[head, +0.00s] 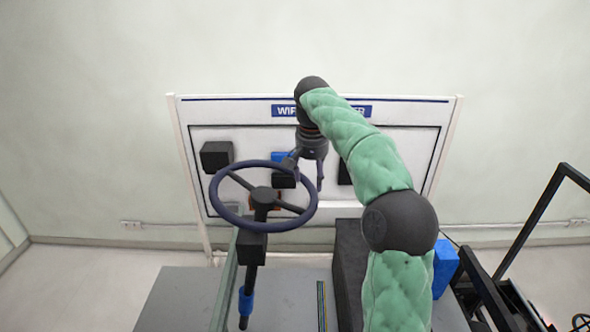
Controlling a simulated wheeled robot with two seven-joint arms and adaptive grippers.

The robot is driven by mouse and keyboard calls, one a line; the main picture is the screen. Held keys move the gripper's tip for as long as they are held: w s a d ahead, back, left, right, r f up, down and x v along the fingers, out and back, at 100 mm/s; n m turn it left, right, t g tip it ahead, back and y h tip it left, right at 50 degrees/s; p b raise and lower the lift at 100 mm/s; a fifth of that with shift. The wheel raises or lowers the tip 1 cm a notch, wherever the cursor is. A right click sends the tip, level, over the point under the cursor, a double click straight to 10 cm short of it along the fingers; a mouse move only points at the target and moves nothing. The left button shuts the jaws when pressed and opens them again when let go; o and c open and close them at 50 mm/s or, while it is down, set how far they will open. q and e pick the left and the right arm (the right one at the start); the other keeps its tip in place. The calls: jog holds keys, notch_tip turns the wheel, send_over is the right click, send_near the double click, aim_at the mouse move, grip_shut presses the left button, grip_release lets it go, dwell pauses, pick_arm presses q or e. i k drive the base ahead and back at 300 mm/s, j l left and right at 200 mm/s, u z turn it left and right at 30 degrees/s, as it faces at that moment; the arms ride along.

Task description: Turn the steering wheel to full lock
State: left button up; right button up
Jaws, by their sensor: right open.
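The steering wheel (226,217) is a dark blue ring with black spokes and a black hub. It stands left of centre on a dark column with a blue sleeve (246,300) low on it. My right arm, in a green quilted cover, reaches up from the bottom right and bends down to the wheel. My right gripper (306,179) is open at the wheel's upper right rim, with one finger over the rim and the other to its right. I cannot tell whether it touches the rim. My left gripper is not in view.
A white-framed board (184,150) with a partly covered blue sign stands behind the wheel. It carries black boxes, one at the left (216,155). A grey deck (180,295) lies below. Black frame bars (530,220) and a blue block (445,265) are at the right.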

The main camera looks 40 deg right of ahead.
aim_at(264, 198)
jog(key=k+j, duration=0.45)
jog(key=j, duration=0.25)
jog(key=k+j, duration=0.25)
jog(key=j, duration=0.1)
